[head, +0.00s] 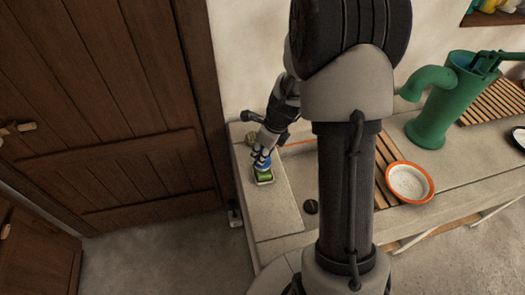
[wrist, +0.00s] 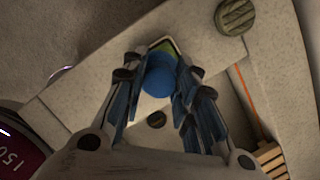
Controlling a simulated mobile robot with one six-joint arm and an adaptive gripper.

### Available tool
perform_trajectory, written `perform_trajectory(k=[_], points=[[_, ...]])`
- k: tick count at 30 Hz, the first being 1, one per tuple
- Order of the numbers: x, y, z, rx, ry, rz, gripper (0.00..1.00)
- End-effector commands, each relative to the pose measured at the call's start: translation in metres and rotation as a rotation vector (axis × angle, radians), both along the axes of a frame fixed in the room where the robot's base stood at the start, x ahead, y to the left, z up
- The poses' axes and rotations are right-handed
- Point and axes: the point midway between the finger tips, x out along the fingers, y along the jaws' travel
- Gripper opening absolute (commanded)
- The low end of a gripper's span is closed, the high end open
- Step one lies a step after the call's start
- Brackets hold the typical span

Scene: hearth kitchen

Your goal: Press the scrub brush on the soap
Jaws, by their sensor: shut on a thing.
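My gripper (head: 262,161) is at the left end of the stone counter, pointing down. It is shut on the scrub brush, whose round blue top (wrist: 158,75) shows between the fingers (wrist: 155,88) in the wrist view. The brush's lower part is hidden. The green soap (head: 264,176) lies in a small pale dish (head: 265,183) directly under the gripper. In the wrist view a green edge of the soap (wrist: 166,46) shows just beyond the blue top. I cannot tell whether the brush touches the soap.
A ridged olive round thing (wrist: 235,17) lies near the dish. A dark round piece (head: 311,206) lies in the basin area to the right. An orange-rimmed bowl (head: 409,182) and a green pump (head: 436,108) stand farther right. A wooden door (head: 110,110) is at left.

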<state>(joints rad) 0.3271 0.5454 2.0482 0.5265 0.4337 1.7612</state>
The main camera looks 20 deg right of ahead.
Motion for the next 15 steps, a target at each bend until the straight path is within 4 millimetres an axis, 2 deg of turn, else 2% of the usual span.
perform_trajectory(k=[1,15], points=[[0.000,0.000,0.008,0.000,0.000,0.000,0.08],[0.000,0.000,0.043,0.000,-0.001,0.000,0.08]])
